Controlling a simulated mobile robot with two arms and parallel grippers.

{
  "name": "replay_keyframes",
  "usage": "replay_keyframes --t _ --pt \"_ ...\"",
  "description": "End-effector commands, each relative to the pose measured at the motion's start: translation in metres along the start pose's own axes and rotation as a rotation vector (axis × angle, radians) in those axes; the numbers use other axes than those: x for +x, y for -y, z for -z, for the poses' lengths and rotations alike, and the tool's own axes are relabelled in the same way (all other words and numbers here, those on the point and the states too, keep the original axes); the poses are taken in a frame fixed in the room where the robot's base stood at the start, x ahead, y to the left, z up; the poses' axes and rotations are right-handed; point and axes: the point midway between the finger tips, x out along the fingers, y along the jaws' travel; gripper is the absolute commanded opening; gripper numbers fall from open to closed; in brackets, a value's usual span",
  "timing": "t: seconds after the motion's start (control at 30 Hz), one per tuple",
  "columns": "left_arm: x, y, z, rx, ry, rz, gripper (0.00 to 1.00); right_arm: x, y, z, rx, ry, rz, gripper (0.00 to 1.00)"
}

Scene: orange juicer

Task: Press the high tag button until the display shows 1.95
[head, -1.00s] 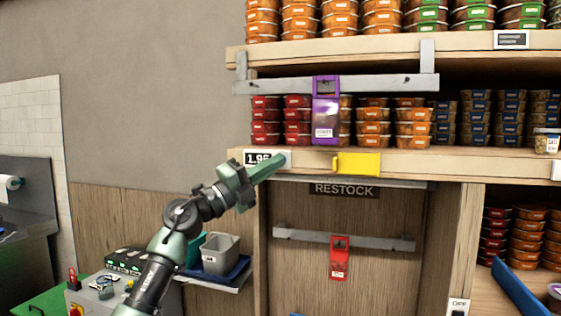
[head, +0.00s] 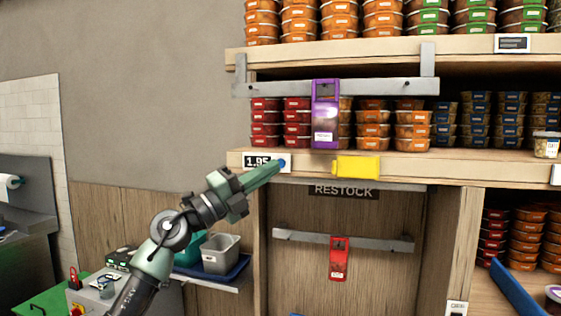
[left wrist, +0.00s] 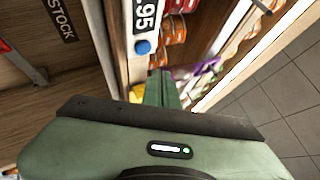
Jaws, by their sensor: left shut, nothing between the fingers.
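The high tag (head: 258,162) is a white price display on the front edge of the middle shelf, and it reads 1.95 in the head view. In the left wrist view the tag (left wrist: 142,16) shows ".95", its first digit cut off. Its round blue button (head: 282,163) is uncovered at the tag's right end; it also shows in the left wrist view (left wrist: 143,47). My left gripper (head: 275,168) is shut and empty, its green fingertips just beside and below the button. In the left wrist view the fingers (left wrist: 162,88) are apart from the button. My right gripper is not in view.
A yellow holder (head: 356,167) is on the shelf edge right of the tag. A purple dispenser (head: 325,115) hangs from a metal rail above. A RESTOCK sign (head: 343,191) and a red dispenser (head: 339,259) are below. Stacked food tubs fill the shelves.

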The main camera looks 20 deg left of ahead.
Motion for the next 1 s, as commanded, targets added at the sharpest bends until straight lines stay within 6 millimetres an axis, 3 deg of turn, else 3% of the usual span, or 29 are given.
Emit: replay_keyframes --t 0.33,1.0 --pt "-0.019 0.015 0.014 0.0 -0.001 -0.001 0.0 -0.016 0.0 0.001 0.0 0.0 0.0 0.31" --pt "-0.021 0.016 0.015 0.0 0.0 -0.001 0.0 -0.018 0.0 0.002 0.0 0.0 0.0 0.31"
